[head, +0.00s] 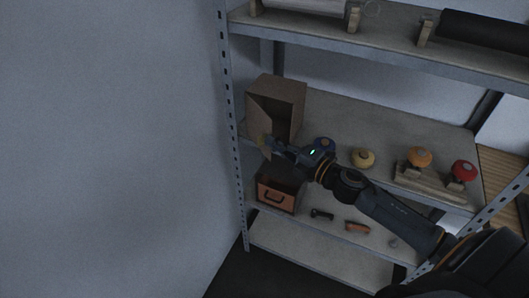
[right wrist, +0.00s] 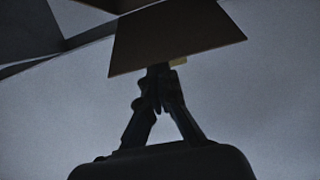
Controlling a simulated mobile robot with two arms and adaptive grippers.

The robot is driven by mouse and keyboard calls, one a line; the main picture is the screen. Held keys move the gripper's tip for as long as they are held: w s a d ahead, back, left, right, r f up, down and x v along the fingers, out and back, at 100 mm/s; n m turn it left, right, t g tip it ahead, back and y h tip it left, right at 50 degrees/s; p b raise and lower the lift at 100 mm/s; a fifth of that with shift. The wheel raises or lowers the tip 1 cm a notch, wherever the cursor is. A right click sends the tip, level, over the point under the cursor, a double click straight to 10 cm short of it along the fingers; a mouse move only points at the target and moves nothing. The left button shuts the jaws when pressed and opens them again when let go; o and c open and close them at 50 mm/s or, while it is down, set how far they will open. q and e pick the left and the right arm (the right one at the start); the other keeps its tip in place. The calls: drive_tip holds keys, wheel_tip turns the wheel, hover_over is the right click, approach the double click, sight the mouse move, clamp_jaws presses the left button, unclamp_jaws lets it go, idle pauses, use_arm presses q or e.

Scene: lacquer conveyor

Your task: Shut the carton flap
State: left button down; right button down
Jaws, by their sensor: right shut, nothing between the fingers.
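The brown cardboard carton (head: 288,88) stands at the left end of the middle shelf, its open side facing front left with a dark inside. In the right wrist view, a brown flap panel (right wrist: 178,38) spans the top middle, with more carton panels to its left. My right gripper (head: 266,143) is at the lower front of the carton. Its fingers are shut and empty. In the wrist view the fingertips (right wrist: 160,72) are right at the flap's lower edge; whether they touch it I cannot tell. My left gripper is not in view.
Blue (head: 322,144), yellow (head: 363,158), orange (head: 419,157) and red (head: 464,170) round-topped things stand along the middle shelf (head: 350,125). An orange-fronted bin (head: 275,198) sits below the carton. A metal upright (head: 230,110) and a wall are close on the left.

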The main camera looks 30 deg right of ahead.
drive_tip(key=w+d+n+y+b, duration=0.1)
drive_tip(key=w+d+b, duration=0.1)
drive_tip(key=d, duration=0.6)
drive_tip(key=shift+w+g+y+b, duration=0.35)
drive_tip(key=shift+g+y+b, duration=0.05)
drive_tip(key=shift+b, duration=0.25)
drive_tip(key=shift+d, duration=0.1)
drive_tip(key=shift+f, duration=0.1)
